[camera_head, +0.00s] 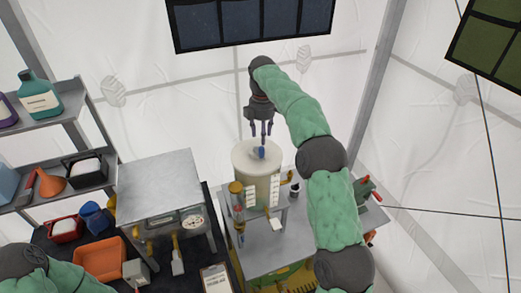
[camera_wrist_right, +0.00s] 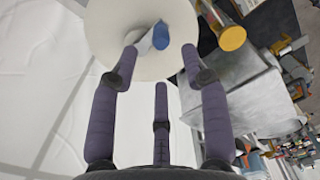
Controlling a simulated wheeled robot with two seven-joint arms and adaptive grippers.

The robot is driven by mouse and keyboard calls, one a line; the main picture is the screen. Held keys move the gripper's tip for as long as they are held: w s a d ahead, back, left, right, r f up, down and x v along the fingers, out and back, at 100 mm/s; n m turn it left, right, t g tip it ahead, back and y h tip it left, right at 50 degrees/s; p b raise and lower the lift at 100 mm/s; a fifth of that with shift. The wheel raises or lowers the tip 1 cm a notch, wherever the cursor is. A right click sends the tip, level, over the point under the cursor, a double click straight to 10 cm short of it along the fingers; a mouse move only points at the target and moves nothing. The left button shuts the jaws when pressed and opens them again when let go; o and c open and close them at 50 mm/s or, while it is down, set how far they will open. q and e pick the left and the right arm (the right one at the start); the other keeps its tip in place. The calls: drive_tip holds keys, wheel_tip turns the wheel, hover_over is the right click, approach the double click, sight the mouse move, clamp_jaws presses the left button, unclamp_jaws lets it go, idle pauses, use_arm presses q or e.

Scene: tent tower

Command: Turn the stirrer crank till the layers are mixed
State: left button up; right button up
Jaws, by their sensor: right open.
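The stirrer is a cream cylindrical tank (camera_head: 262,187) on a metal stand in the middle of the head view. Its crank shows as a small blue handle (camera_head: 261,152) on the round lid; the handle also shows in the right wrist view (camera_wrist_right: 160,36). My right gripper (camera_head: 260,143) is open and points down just above the lid, its fingers spread around the blue handle. In the wrist view the handle lies between the fingertips, and I cannot tell whether any finger touches it.
A metal cabinet (camera_head: 160,185) with a gauge stands left of the tank. Shelves (camera_head: 62,112) hold bottles and a funnel. An orange bin (camera_head: 100,258) and a clipboard (camera_head: 216,278) are lower left. A grey table (camera_head: 265,250) lies below the tank.

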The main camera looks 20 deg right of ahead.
sight(262, 147)
wheel_tip(262, 147, down, 9)
drive_tip(key=shift+r, duration=0.15)
idle(0.4)
clamp_jaws()
